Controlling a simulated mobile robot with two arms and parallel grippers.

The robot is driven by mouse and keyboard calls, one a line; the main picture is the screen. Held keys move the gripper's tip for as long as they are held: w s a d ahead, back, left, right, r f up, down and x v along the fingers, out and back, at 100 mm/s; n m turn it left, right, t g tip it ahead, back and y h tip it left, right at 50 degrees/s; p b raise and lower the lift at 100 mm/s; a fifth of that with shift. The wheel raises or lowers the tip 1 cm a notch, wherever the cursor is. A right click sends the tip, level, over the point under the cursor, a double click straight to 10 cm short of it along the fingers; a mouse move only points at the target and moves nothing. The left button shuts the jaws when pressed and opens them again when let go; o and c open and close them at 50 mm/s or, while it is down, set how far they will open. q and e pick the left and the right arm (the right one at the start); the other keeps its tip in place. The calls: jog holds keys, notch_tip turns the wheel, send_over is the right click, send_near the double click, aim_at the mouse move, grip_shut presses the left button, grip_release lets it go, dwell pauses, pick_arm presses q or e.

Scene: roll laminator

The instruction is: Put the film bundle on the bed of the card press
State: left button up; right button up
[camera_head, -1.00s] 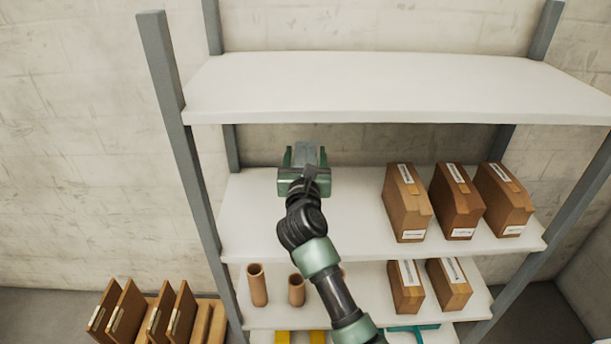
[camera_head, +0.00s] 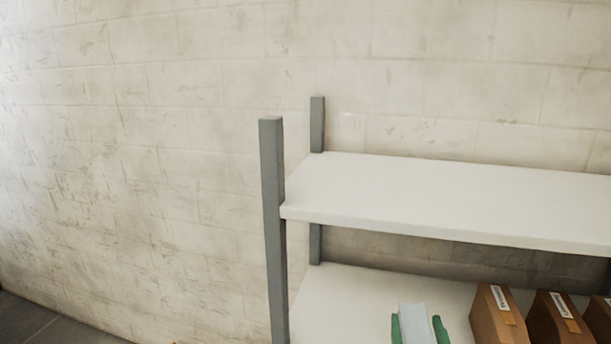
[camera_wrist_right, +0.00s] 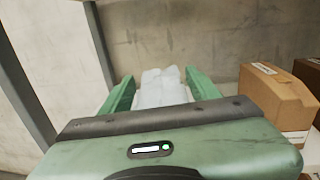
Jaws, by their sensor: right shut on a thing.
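The film bundle (camera_head: 417,325) is pale bluish-white and shows at the bottom edge of the head view, between the green fingers of my right gripper (camera_head: 418,331). In the right wrist view the bundle (camera_wrist_right: 160,90) lies between the two green fingers of the right gripper (camera_wrist_right: 161,92), which is shut on it. The bundle is at the middle shelf (camera_head: 350,300), left of the brown boxes. I cannot tell whether it touches the shelf. The card press and my left gripper are not in view.
Brown boxes with white labels (camera_head: 500,315) stand right of the gripper, close by in the right wrist view (camera_wrist_right: 275,95). The empty upper shelf (camera_head: 450,195) is above. A grey rack post (camera_head: 272,230) stands to the left, with a pale wall (camera_head: 150,150) behind.

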jog(key=s+a+f+y, duration=0.1)
jog(key=s+f, duration=0.1)
jog(key=s, duration=0.6)
jog(key=s+a+f+n+y, duration=0.1)
jog(key=s+f, duration=0.1)
jog(key=s, duration=0.5)
jog(key=shift+s+a+f+y, duration=0.2)
jog(key=shift+s+y, duration=0.1)
jog(key=shift+s, duration=0.1)
jog(key=shift+a, duration=0.1)
